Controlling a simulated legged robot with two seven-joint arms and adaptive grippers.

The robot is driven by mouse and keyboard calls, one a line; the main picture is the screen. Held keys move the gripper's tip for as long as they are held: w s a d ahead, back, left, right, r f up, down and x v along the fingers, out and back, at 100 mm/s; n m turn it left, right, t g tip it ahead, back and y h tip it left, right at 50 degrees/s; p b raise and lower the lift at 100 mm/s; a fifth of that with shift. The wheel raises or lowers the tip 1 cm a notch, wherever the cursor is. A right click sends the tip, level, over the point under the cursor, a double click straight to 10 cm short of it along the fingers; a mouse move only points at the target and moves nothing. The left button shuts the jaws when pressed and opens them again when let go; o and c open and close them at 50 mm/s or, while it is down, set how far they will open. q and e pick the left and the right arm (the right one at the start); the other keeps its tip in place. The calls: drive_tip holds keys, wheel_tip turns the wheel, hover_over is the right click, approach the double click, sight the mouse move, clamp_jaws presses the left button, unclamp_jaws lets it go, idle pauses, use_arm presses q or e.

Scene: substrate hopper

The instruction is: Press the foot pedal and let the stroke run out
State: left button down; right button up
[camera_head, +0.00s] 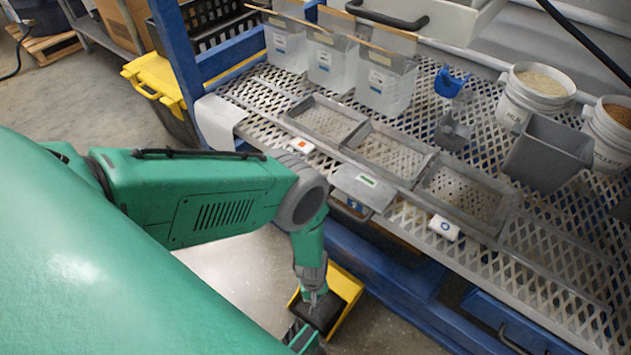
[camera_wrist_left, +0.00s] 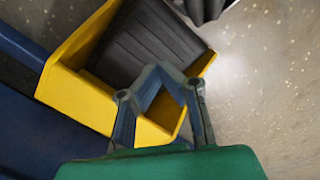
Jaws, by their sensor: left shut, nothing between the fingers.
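The foot pedal is a yellow housing (camera_head: 346,288) with a black ribbed treadle, standing on the floor at the bottom middle of the head view. In the left wrist view, the yellow housing (camera_wrist_left: 75,80) surrounds the black treadle (camera_wrist_left: 150,42) on several sides. My left gripper (camera_head: 316,298) points down over the pedal and is shut, with nothing between the fingers. In the left wrist view its fingertips (camera_wrist_left: 157,70) overlap the near edge of the treadle. I cannot tell whether they touch it or whether it is pushed down.
A blue-framed bench with a mesh top (camera_head: 540,255) stands to the right of the pedal. It carries clear bins (camera_head: 385,88), white buckets (camera_head: 532,95) and a row of frames (camera_head: 385,150). A blue beam (camera_wrist_left: 35,130) runs close beside the pedal. Floor (camera_head: 240,275) is clear to its left.

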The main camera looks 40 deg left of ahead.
sight(322, 302)
use_arm(q)
drive_tip(key=shift+a+f, duration=0.25)
drive_tip(key=shift+f, duration=0.2)
drive_tip(key=shift+f+b, duration=0.3)
drive_tip(key=shift+b, duration=0.2)
drive_tip(key=f+b, duration=0.4)
drive_tip(key=f, duration=0.1)
drive_tip(key=shift+s+d+f, duration=0.25)
drive_tip(key=shift+d, duration=0.1)
drive_tip(key=shift+f, duration=0.1)
use_arm(e)
drive_tip(key=f, duration=0.5)
drive_tip(key=shift+a+f, duration=0.1)
drive_tip(key=shift+a, duration=0.15)
use_arm(q)
drive_tip(key=shift+a, duration=0.1)
